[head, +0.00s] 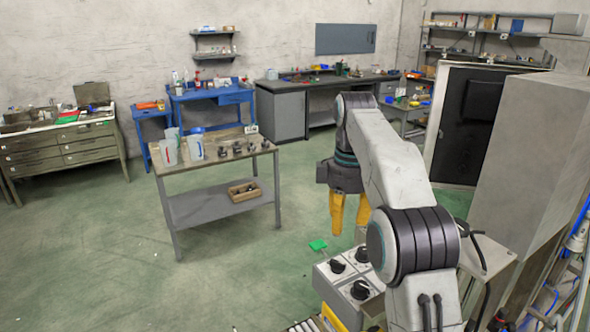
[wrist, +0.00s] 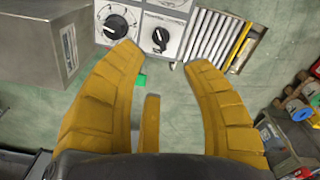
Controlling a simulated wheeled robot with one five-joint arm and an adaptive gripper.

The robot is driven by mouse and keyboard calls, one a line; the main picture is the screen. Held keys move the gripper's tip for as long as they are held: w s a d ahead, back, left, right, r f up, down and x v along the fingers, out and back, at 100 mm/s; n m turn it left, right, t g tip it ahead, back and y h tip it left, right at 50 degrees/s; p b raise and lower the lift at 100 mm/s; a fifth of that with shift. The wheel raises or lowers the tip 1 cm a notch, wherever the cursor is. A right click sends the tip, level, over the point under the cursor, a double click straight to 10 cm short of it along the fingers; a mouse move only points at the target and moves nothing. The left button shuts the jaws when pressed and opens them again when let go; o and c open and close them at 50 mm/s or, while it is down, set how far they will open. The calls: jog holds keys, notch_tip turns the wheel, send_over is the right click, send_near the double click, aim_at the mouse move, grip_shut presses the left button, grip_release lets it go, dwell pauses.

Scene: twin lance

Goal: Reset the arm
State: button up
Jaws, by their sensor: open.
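My gripper (head: 349,214) hangs from my raised, bent arm on the right of the head view, with its yellow fingers pointing down. In the wrist view my gripper (wrist: 158,66) shows its fingers spread apart with nothing between them. Below and beyond the fingertips is a grey control panel with black knobs (wrist: 161,38). The panel's knobs (head: 360,290) also show near my arm's base in the head view. The fingers appear apart from the panel.
A small green item (head: 318,245) lies by the panel. A metal table (head: 222,165) with jugs and small parts stands left of my arm. The green floor (head: 90,250) at left is clear.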

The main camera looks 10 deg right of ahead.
jog(key=s+m+t+b, duration=0.1)
jog(key=s+m+t, duration=0.35)
jog(key=s, duration=1.15)
jog(key=s+f+m, duration=0.2)
jog(key=s+f, duration=0.2)
jog(key=s, duration=0.3)
jog(key=s+f+m+b, duration=0.1)
jog(key=s+f+m, duration=0.2)
jog(key=s+f, duration=0.2)
jog(key=shift+s+a+f+m, duration=0.25)
jog(key=shift+s+m, duration=0.1)
jog(key=shift+s, duration=0.75)
